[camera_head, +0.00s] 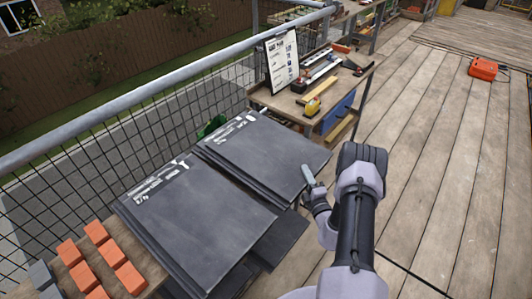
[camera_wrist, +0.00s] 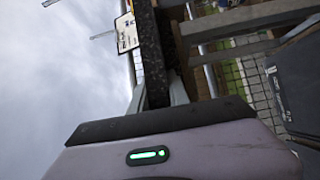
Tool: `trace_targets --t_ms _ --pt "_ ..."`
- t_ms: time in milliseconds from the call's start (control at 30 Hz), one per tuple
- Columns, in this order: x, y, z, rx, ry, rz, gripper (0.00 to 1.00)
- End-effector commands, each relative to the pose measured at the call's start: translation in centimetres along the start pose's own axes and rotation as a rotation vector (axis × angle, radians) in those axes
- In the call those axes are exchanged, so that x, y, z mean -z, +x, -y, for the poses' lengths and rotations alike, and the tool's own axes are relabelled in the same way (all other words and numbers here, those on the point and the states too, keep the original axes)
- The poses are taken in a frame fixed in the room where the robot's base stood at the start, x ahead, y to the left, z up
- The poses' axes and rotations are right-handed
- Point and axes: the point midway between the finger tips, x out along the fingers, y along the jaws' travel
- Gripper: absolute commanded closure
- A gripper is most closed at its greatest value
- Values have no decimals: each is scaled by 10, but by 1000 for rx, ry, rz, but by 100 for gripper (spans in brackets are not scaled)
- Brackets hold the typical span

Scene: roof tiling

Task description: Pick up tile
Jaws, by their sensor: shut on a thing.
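Two stacks of dark grey slate tiles lie side by side in the head view, the left stack (camera_head: 200,220) and the right stack (camera_head: 265,150). My gripper (camera_head: 308,177) is at the right edge of the right stack. In the wrist view my gripper (camera_wrist: 157,98) is shut on a dark tile (camera_wrist: 152,45), seen edge-on between the two fingers. Its broad face is hidden there. In the head view the held tile appears to be the top one of the right stack; I cannot tell whether it is clear of the tiles below.
Orange blocks (camera_head: 99,257) lie at the front left. A metal railing (camera_head: 150,99) with mesh runs behind the stacks. A workbench (camera_head: 315,95) with a tape measure (camera_head: 312,107) and a notice board (camera_head: 281,60) stands beyond. The wooden deck (camera_head: 440,150) at right is mostly clear.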

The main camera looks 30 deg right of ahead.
Motion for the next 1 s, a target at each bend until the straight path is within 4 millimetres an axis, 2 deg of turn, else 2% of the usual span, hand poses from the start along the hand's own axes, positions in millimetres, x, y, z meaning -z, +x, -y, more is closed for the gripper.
trace_targets --t_ms 533,867,1000 --pt "0 0 -3 -2 1 1 100" --pt "0 2 -40 -3 1 1 100" --pt "-8 -18 -40 0 3 4 100"
